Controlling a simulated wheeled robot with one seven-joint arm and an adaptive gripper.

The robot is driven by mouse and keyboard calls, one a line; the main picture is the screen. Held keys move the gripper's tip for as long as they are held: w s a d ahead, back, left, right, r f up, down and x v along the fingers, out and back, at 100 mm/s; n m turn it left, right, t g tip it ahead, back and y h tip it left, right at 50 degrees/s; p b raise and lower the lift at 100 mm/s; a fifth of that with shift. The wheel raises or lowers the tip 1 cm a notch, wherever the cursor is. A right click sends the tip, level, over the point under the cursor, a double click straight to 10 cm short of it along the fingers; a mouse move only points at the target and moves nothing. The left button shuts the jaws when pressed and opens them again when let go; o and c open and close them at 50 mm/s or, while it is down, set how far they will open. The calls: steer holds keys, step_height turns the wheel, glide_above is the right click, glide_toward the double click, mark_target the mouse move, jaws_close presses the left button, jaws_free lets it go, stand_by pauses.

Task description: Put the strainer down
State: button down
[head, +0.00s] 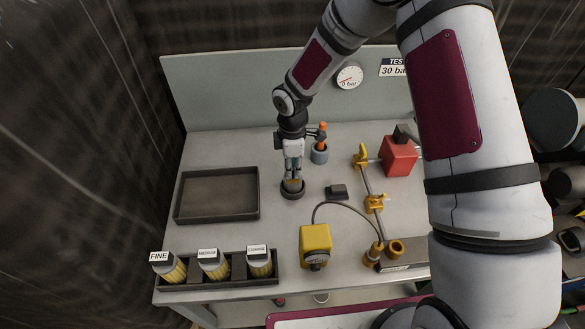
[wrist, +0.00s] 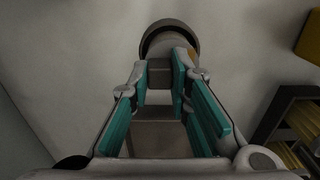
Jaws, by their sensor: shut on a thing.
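My gripper (head: 292,163) points down over the middle of the table, left of the yellow valves. Its teal finger pads are shut on the grey top of a strainer (wrist: 160,73). In the head view the strainer (head: 292,185) looks upright, with a little yellow showing below the fingers. Its lower end is in or just over a dark round cup (head: 292,194), which also shows in the wrist view (wrist: 158,28). I cannot tell whether the strainer touches the cup's floor.
A rack (head: 233,284) at the front left holds yellow strainers under labelled caps, one marked FINE. An empty dark tray (head: 218,220) lies left of the cup. A yellow block (head: 315,240), red box (head: 398,156), pipework and an orange-handled tool (head: 322,135) stand to the right.

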steer(key=shift+f, duration=0.35)
steer(key=shift+f, duration=0.1)
steer(key=c, duration=1.5)
jaws_free()
steer(key=shift+f, duration=0.1)
